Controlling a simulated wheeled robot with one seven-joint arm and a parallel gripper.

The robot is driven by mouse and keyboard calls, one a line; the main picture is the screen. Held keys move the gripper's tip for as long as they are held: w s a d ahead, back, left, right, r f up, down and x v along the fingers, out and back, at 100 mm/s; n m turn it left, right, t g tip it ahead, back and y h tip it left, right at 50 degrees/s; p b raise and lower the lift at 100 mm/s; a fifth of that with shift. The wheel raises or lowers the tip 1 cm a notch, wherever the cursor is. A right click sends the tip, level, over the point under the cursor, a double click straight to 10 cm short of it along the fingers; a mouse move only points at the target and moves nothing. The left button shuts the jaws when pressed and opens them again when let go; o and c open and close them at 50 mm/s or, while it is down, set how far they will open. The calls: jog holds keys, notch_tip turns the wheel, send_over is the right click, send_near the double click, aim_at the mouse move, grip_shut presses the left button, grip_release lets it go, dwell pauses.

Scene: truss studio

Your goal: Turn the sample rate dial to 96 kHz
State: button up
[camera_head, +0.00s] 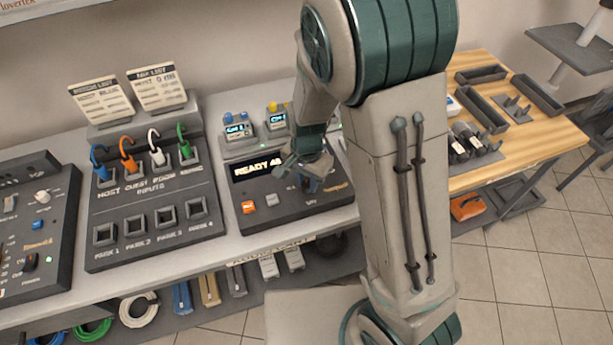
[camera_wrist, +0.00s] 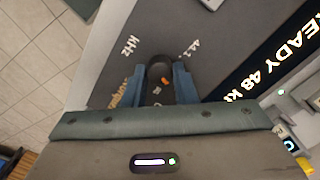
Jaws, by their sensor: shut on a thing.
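The sample rate dial (camera_wrist: 160,68) is a dark round knob with a small orange mark, in the middle of the wrist view. My gripper (camera_wrist: 160,86) is shut on it, with one blue finger on either side. White labels stand around the dial; one reads about 44.1 (camera_wrist: 188,50) and one reads kHz (camera_wrist: 129,45). An orange label beside the left finger is partly hidden. In the head view my gripper (camera_head: 312,172) is over the right part of the recorder panel (camera_head: 290,218) and hides the dial.
An orange button (camera_head: 248,207) and a pale button (camera_head: 272,200) sit left of my gripper. A patch panel (camera_head: 150,240) with coloured cables stands further left, and a mixer panel (camera_head: 62,250) beyond it. A wooden table (camera_head: 545,130) with trays is at the right.

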aim_at(306, 184)
jog(key=m+p, duration=0.2)
jog(key=m, duration=0.2)
jog(key=shift+r+m, duration=0.15)
jog(key=shift+m, duration=0.15)
jog(key=shift+m+p, duration=1.15)
jog(key=shift+m, duration=0.65)
jog(key=o, duration=1)
notch_tip(306, 184, up, 14)
jog(key=p, duration=0.1)
jog(key=shift+f, duration=0.2)
